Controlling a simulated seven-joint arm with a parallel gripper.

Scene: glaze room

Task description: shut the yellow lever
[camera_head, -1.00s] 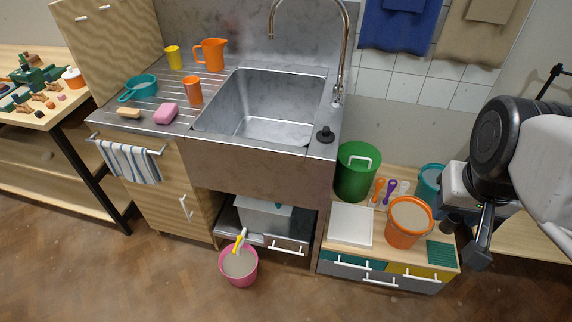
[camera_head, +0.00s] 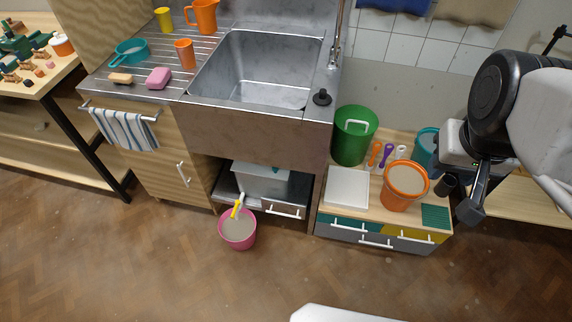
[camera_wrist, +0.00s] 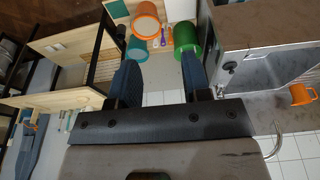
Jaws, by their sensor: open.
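The yellow lever (camera_head: 236,209) is small and sits on a pale spout above the pink bucket (camera_head: 238,232), in front of the low opening under the sink. The spout comes from a grey tank (camera_head: 262,182) in that opening. The lever's exact angle is too small to tell. My gripper (camera_head: 460,198) is far to the right of it, beside the orange bucket (camera_head: 405,187). In the wrist view my gripper (camera_wrist: 161,80) is open with nothing between its fingers. I cannot make out the lever there.
A green bin (camera_head: 352,140) and a white board (camera_head: 346,188) stand on the low cabinet (camera_head: 375,238) between my gripper and the sink (camera_head: 258,75). A towel (camera_head: 125,130) hangs at left. The wooden floor (camera_head: 150,270) in front is clear.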

